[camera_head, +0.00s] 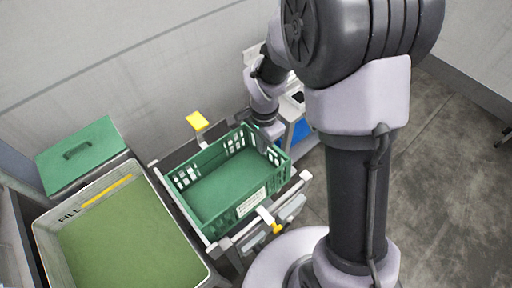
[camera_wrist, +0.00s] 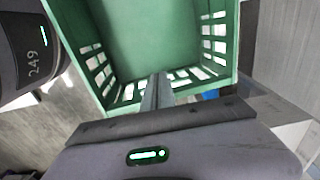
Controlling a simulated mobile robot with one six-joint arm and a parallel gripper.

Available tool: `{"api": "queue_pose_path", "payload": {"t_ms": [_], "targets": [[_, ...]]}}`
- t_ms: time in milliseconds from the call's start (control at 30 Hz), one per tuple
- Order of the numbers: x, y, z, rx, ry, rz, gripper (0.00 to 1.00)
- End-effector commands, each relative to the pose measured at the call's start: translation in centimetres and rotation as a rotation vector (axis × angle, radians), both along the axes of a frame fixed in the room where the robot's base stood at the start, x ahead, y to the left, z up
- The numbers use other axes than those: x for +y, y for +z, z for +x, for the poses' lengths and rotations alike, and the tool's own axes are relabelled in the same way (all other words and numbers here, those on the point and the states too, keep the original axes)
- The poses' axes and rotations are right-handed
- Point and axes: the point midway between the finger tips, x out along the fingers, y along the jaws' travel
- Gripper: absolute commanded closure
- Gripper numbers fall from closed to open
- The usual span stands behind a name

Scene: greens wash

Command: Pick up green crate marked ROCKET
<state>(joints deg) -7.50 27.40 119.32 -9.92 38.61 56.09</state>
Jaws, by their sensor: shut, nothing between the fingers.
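A green crate (camera_head: 222,190) with slotted walls sits empty on a metal stand in the head view. A white label (camera_head: 251,202) is on its near wall, with text too small to read. The crate also fills the top of the wrist view (camera_wrist: 150,35). My gripper (camera_wrist: 160,80) is shut with nothing between its fingers. Its fingers point over the crate's slotted wall, and I cannot tell whether they touch it. In the head view my wrist is at the crate's far right end, and the fingertips are hard to make out.
A white FILL tub (camera_head: 47,232) with green contents stands left of the crate. A green lidded box (camera_head: 82,158) is behind it. Yellow-ended parts (camera_head: 197,121) stand at the stand's sides. A blue item (camera_head: 300,132) is behind my arm. Open floor lies right.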

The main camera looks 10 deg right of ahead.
Motion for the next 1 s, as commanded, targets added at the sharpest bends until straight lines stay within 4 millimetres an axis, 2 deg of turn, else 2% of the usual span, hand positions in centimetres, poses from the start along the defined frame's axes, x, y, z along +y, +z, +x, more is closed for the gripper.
{"api": "queue_pose_path", "payload": {"t_ms": [367, 633, 1000], "targets": [[-0.3, 0.0, 0.2, 0.0, 0.0, 0.0, 1.0], [-3.0, 0.0, 1.8, 0.001, -0.001, -0.001, 1.0], [-3.0, 0.0, 1.9, 0.0, 0.001, 0.0, 1.0]]}}
